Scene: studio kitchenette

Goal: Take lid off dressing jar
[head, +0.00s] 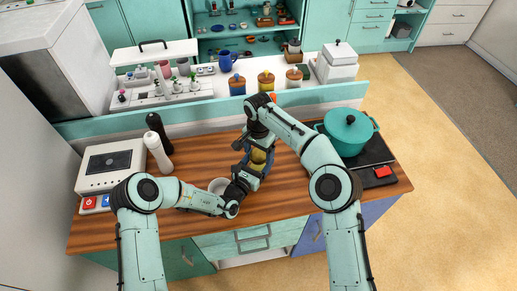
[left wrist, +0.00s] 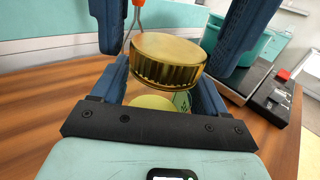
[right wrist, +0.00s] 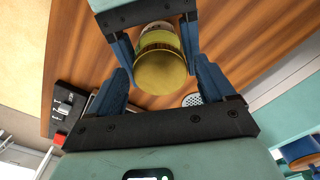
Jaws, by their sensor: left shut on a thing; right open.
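The dressing jar (head: 258,157) is between my two grippers above the wooden counter, mostly hidden by them in the head view. My left gripper (head: 249,172) is shut on the jar. The jar's yellow body (left wrist: 150,103) shows low between the fingers in the left wrist view. The ribbed gold lid (left wrist: 168,62) is above it; whether it is seated or slightly apart, I cannot tell. My right gripper (right wrist: 164,82) is open, a finger on each side of the round lid top (right wrist: 161,73), with space on both sides.
A teal pot (head: 349,131) stands on the dark hob at right. Shakers (head: 158,152) and a white appliance (head: 108,165) are at left. Several jars line the ledge behind.

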